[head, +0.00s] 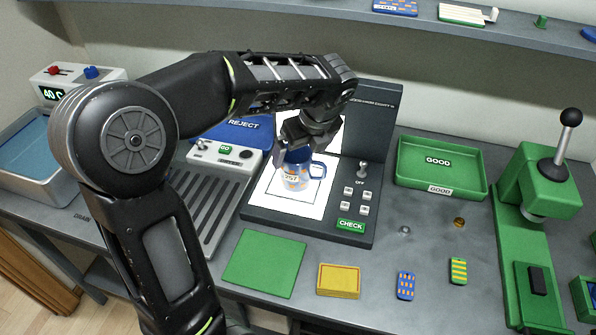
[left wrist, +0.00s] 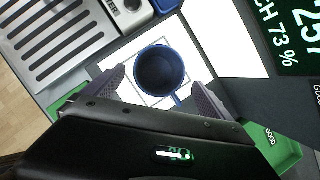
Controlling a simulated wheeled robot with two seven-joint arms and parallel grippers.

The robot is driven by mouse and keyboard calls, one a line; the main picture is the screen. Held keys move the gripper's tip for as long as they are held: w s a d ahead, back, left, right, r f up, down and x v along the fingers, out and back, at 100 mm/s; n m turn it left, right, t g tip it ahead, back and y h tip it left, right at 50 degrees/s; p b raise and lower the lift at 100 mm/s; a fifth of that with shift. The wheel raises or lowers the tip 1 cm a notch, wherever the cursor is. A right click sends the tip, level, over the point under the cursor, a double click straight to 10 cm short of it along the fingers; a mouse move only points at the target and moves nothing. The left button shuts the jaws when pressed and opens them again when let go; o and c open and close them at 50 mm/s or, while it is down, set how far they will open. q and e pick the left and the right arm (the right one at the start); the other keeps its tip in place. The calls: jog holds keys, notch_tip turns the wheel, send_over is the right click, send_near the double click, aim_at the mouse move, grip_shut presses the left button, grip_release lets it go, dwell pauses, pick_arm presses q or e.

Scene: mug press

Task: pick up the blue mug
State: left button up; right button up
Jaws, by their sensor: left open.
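The blue mug (head: 296,178) stands upright on the white lit pad (head: 310,203) of the check station, with its handle toward the right and a pale printed patch on its side. In the left wrist view I look down into the mug (left wrist: 161,72), which looks empty, inside a thin drawn square. My left gripper (head: 297,148) is at the mug from above, its upper part hiding some of the rim. In the left wrist view the gripper (left wrist: 159,84) is open, one finger on each side of the mug, with gaps visible. My right gripper is not in view.
Right of the pad are a small lever and buttons above a green CHECK label (head: 351,224). A slatted drain tray (head: 208,205) and blue REJECT tray (head: 240,131) lie left. A green GOOD tray (head: 440,168) and green press (head: 530,230) stand right. A green mat (head: 264,263) lies in front.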

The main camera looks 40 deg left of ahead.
pick_arm(q)
jog(key=shift+x, duration=1.3)
jog(key=shift+p+x, duration=0.4)
jog(key=shift+x, duration=2.2)
jog(key=shift+s, duration=0.15)
jog(key=c, duration=2.1)
jog(key=shift+o, duration=0.2)
notch_tip(320, 180, up, 10)
